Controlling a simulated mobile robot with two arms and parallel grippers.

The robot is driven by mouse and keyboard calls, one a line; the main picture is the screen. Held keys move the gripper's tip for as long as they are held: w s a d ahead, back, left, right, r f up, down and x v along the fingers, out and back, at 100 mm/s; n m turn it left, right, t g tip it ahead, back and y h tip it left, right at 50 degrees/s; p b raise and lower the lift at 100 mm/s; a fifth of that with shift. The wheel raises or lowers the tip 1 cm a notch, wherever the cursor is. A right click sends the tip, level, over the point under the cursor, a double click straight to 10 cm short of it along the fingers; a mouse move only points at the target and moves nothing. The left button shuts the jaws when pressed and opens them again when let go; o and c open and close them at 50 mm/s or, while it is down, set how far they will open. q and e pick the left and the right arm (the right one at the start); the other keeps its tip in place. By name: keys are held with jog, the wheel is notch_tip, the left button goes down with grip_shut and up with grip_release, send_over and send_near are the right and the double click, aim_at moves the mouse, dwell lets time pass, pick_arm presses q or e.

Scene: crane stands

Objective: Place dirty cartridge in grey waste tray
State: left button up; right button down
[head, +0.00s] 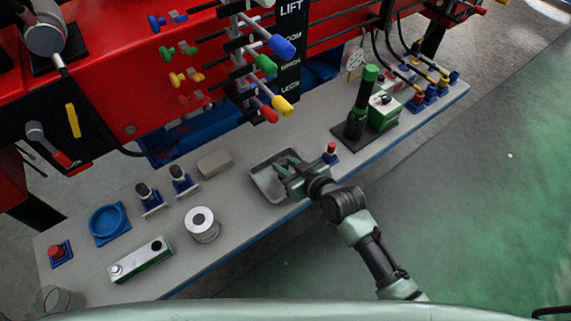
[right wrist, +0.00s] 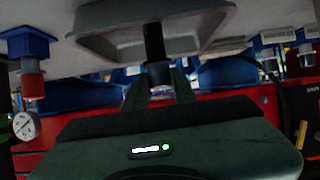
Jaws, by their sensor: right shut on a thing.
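My right gripper (head: 285,162) is over the grey waste tray (head: 263,190) in the head view, near the bench's front edge. In the right wrist view, which looks upside down, its fingers (right wrist: 160,92) are shut on a dark cylindrical cartridge (right wrist: 154,42). The cartridge's far end overlaps the grey tray (right wrist: 100,22) there; I cannot tell whether it touches the tray. In the head view the cartridge is not clearly visible behind the gripper. My left gripper is not in view.
A small red-topped part on a blue base (head: 331,151) stands just right of the tray. A dark green-topped cylinder (head: 361,105) and green box (head: 384,113) are farther right. A grey block (head: 214,163) and white spool (head: 202,224) sit left. Levers (head: 268,65) overhang the bench.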

jog(key=shift+f, duration=0.1)
jog(key=c, duration=1.1)
grip_release()
jog(key=shift+c, duration=0.2)
jog(key=shift+r, duration=0.2)
jog(key=v, duration=1.2)
jog(key=shift+f, duration=0.1)
